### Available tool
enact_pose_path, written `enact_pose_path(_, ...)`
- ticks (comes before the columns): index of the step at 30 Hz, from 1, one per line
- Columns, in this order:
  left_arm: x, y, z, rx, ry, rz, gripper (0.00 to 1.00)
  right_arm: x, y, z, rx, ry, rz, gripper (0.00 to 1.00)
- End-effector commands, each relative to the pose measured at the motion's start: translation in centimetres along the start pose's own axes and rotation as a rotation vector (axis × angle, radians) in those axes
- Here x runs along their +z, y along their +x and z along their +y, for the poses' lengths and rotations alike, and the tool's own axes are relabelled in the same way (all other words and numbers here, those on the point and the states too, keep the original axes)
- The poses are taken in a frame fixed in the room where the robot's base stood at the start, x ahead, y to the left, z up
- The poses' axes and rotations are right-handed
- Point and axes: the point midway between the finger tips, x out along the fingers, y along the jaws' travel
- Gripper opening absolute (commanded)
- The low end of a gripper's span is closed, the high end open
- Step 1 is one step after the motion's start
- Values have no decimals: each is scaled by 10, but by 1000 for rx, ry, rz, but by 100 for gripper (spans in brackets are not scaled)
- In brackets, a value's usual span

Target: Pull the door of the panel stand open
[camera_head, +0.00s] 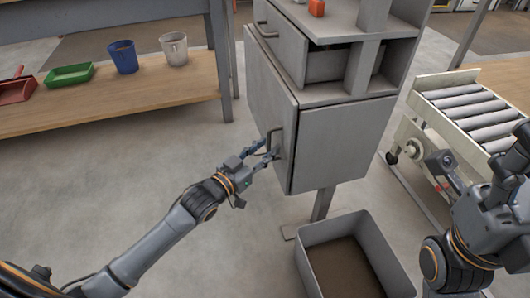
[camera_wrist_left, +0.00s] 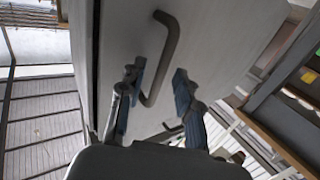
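The panel stand (camera_head: 340,140) is a grey cabinet on a post in the middle of the head view. Its grey door (camera_head: 265,90) faces left and has a dark bar handle (camera_head: 270,140) low near its front edge. The door's handle (camera_wrist_left: 168,50) also shows in the left wrist view. My left gripper (camera_head: 270,154) is at the handle; in the left wrist view its fingers (camera_wrist_left: 157,77) are apart, on either side of the handle's lower part. I cannot tell whether they touch it. The door looks closed or nearly so. My right gripper (camera_head: 445,168) is at the right, partly out of frame.
A grey bin (camera_head: 317,232) stands on the floor below the stand. A roller conveyor (camera_head: 440,93) is to the right. The floor left of the door is clear.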

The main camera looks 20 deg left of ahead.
Motion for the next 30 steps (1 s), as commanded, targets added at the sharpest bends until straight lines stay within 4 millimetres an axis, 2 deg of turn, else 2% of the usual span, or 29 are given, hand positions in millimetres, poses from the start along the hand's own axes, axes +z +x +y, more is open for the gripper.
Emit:
enact_pose_path(10, 0, 4, 0, 0, 0, -1, 34, 0, 1, 0, -2, -1, 5, 61)
enact_pose_path(15, 0, 3, 0, 0, 0, -1, 0, -1, 1, 0, -2, 0, 5, 61)
enact_pose_path(25, 0, 3, 0, 1, 1, -1, 0, -1, 2, 0, -2, 0, 5, 61)
enact_pose_path(30, 0, -3, -8, 8, 5, -3, 0, -1, 4, 0, -2, 0, 7, 61)
